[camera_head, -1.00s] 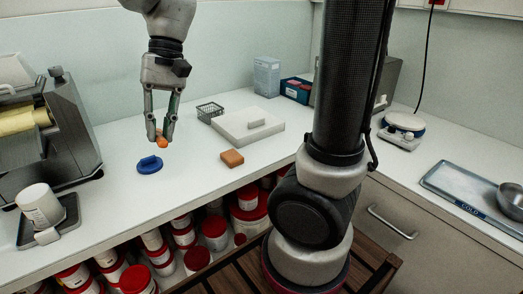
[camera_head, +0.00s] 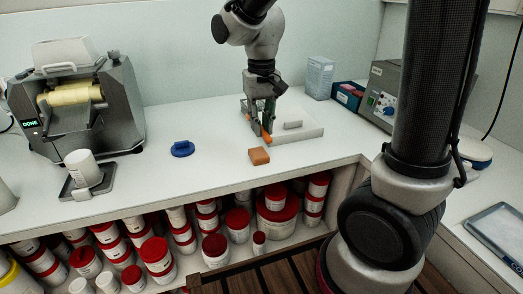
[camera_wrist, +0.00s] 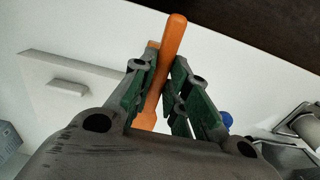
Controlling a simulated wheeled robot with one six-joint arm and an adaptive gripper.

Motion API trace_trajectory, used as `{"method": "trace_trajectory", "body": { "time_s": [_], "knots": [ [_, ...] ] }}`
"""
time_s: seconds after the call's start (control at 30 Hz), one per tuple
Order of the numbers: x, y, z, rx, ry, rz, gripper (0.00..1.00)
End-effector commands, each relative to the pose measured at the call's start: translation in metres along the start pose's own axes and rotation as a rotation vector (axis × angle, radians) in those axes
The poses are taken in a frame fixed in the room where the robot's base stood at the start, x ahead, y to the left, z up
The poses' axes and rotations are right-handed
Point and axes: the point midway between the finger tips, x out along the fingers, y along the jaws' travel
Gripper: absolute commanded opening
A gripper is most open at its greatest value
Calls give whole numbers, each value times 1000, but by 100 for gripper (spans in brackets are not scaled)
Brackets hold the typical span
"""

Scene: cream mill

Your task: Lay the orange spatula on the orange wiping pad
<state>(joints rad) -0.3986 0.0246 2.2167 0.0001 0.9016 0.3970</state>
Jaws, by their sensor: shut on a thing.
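The orange spatula (camera_wrist: 168,62) is held between the fingers of my gripper (camera_wrist: 160,92), its long handle sticking out past the fingertips in the wrist view. In the head view my gripper (camera_head: 258,122) is over the counter, shut on the spatula (camera_head: 266,136). The orange wiping pad (camera_head: 259,156) lies flat on the counter just below and in front of the gripper, near the counter's front edge. The pad's top looks bare. In the wrist view a small orange patch behind the fingers may be the pad, mostly hidden.
A white slab (camera_head: 307,131) with a small block on it lies behind and right of the pad. A blue round object (camera_head: 182,149) is to the left. A roller machine (camera_head: 85,105) stands at the far left. Red-lidded tubs (camera_head: 277,206) fill the shelf below.

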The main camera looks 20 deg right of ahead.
Motion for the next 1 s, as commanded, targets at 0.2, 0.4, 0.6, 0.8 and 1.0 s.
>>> {"method": "trace_trajectory", "body": {
  "time_s": [0.2,0.4,0.6,0.8,1.0],
  "knots": [
    [36,0,0,1,-3,0,0],
    [63,0,1,1,-6,1,0],
    [78,0,1,1,-3,-1,0],
    [77,0,0,1,-2,-1,0],
    [80,0,0,1,-2,-1,34]
  ]
}}
